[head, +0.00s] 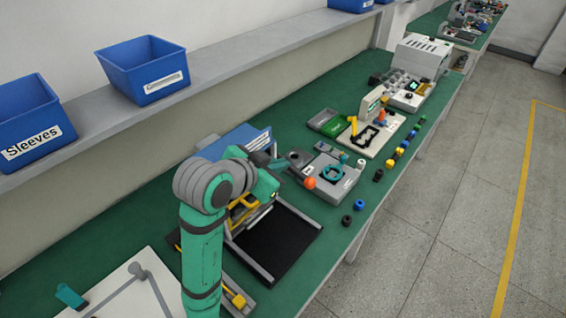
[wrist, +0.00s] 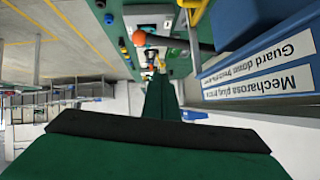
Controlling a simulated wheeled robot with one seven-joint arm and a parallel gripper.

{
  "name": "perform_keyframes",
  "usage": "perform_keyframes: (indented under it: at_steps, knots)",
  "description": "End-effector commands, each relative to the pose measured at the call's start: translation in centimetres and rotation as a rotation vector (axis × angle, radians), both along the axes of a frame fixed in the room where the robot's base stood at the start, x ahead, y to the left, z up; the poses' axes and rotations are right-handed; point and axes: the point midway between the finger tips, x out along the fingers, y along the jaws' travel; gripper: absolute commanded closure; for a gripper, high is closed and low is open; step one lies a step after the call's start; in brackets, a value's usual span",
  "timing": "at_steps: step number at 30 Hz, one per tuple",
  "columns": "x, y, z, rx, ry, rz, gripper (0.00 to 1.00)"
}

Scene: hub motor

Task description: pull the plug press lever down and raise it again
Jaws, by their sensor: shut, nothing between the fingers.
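The plug press (head: 245,138) shows as a blue housing behind my arm in the head view. Its blue side with white labels, one reading "plug press", fills the right of the wrist view (wrist: 262,60). The press lever is a dark rod (wrist: 182,42) ending in an orange ball knob (wrist: 139,37); the knob also shows in the head view (head: 310,183). My gripper (head: 284,163) is shut and empty near the lever, with its green fingers (wrist: 160,80) together. I cannot tell if it touches the lever. My arm hides much of the press.
A grey fixture with a teal ring (head: 333,172) stands right of the knob. A black tray (head: 278,243) lies in front of the press. Small coloured caps line the green bench's front edge. Blue bins (head: 143,70) stand on the shelf behind.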

Motion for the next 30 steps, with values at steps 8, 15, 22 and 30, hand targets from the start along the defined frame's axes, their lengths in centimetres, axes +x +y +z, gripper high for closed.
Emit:
perform_keyframes:
  at_steps: [8,15,22,30]
  knots:
    - [3.7,-1.9,-2.8,-0.001,0.002,0.0,1.0]
    - [6.5,-3.2,-5.6,-0.002,0.003,0.003,1.0]
    - [7.1,-2.9,-7.9,-0.001,0.001,0.003,1.0]
    - [7.3,-3.2,-8.4,0.001,0.0,-0.002,1.0]
